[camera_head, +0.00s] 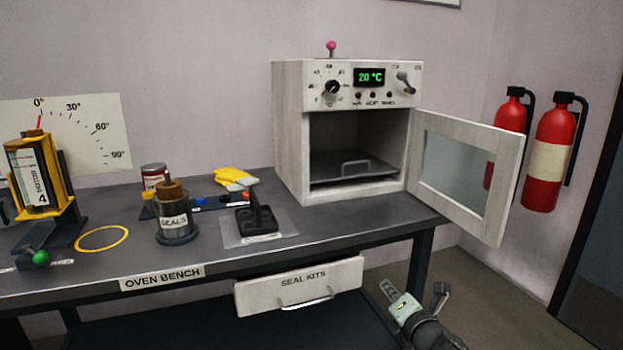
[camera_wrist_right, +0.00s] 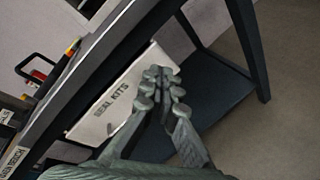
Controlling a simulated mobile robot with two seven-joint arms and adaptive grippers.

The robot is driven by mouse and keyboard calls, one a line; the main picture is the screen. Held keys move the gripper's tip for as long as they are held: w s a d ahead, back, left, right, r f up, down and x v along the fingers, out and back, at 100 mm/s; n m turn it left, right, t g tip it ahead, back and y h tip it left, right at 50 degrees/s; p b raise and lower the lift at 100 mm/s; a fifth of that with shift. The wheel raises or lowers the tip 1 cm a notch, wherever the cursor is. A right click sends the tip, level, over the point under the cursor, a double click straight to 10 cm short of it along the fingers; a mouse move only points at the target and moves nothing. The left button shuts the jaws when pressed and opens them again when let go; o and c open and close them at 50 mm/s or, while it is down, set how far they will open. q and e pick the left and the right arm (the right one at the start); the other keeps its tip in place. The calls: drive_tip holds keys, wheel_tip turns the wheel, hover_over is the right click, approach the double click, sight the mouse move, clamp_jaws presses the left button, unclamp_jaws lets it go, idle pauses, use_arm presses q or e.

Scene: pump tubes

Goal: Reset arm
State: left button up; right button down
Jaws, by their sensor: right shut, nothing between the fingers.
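My right gripper (camera_head: 389,289) is low at the right in the head view, in front of the bench and to the right of the seal kits drawer (camera_head: 265,294). Its fingers also show in the right wrist view (camera_wrist_right: 161,83), together and empty. They touch nothing that I can see. Behind them in that view is the drawer front (camera_wrist_right: 110,107). My left gripper is in neither view.
The oven (camera_head: 290,140) stands on the bench (camera_head: 345,227) with its door (camera_head: 418,175) swung open to the right. The drawer sticks out below the bench edge. Two fire extinguishers (camera_head: 550,150) hang on the wall. Floor (camera_wrist_right: 265,125) is clear right of the bench.

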drive_tip(key=s+d+f+m+g+h, duration=0.2)
drive_tip(key=s+d+f+m+g, duration=0.1)
drive_tip(key=s+f+m, duration=0.5)
drive_tip(key=s+d+f+m+g+h, duration=0.1)
drive_tip(key=s+d+f+m+g, duration=0.15)
drive_tip(key=s+f+m, duration=0.65)
drive_tip(key=s+d+f+m+g, duration=0.2)
drive_tip(key=s+f+m+g, duration=0.1)
drive_tip(key=s+f, duration=0.4)
drive_tip(key=s+d+f+m+g, duration=0.1)
drive_tip(key=s+f+m+g, duration=0.2)
drive_tip(key=s, duration=1.1)
wheel_tip(320, 180, down, 4)
drive_tip(key=m, duration=0.2)
drive_tip(key=shift+d+f+m, duration=0.2)
drive_tip(key=shift+d+m, duration=0.15)
drive_tip(key=shift+m, duration=0.05)
drive_tip(key=shift+g, duration=0.25)
